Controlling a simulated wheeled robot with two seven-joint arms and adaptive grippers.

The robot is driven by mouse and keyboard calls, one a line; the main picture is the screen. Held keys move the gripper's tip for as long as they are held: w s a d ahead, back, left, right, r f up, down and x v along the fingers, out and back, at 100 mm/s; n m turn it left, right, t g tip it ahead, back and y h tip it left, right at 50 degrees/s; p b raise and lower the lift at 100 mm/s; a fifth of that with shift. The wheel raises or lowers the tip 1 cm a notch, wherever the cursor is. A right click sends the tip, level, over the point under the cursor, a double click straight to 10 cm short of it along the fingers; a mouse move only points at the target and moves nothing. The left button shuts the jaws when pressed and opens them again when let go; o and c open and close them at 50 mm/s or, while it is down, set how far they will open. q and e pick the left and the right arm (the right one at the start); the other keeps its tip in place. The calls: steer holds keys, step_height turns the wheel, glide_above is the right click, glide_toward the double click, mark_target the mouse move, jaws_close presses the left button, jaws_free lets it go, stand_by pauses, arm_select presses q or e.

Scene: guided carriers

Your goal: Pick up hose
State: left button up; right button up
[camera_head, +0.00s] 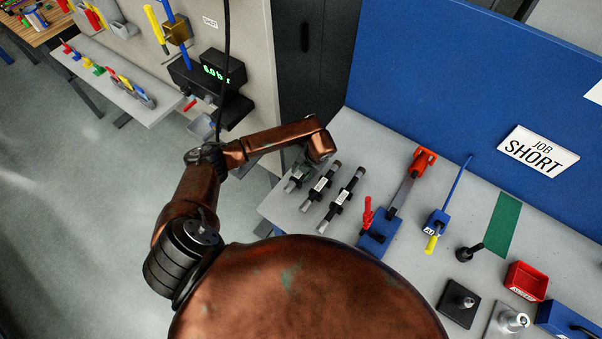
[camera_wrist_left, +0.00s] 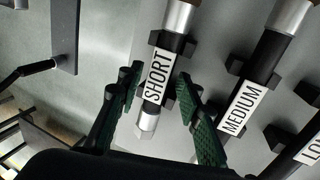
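The short hose (camera_wrist_left: 155,82), a dark tube with silver ends and a white SHORT label, rests in black holders on the bench. My left gripper (camera_wrist_left: 160,88) is open, with one green-padded finger on each side of this hose in the left wrist view. I cannot tell whether the pads touch it. The medium hose (camera_wrist_left: 243,105) lies just right of the gripper, and part of the long hose (camera_wrist_left: 312,150) shows farther right. In the head view the medium hose (camera_head: 320,184) and long hose (camera_head: 342,200) are clear, while my left arm partly covers the short one. My right gripper is not in view.
A JOB SHORT sign (camera_head: 538,150) hangs on the blue panel (camera_head: 455,90). Right of the hoses on the bench are an orange-and-blue clamp fixture (camera_head: 400,195), a blue tool (camera_head: 437,222) and a red bin (camera_head: 526,281). A pressure display (camera_head: 215,72) is on the back-left wall.

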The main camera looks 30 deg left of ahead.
arm_select(q)
jaws_close()
steer(key=shift+r, duration=0.15)
stand_by(0.4)
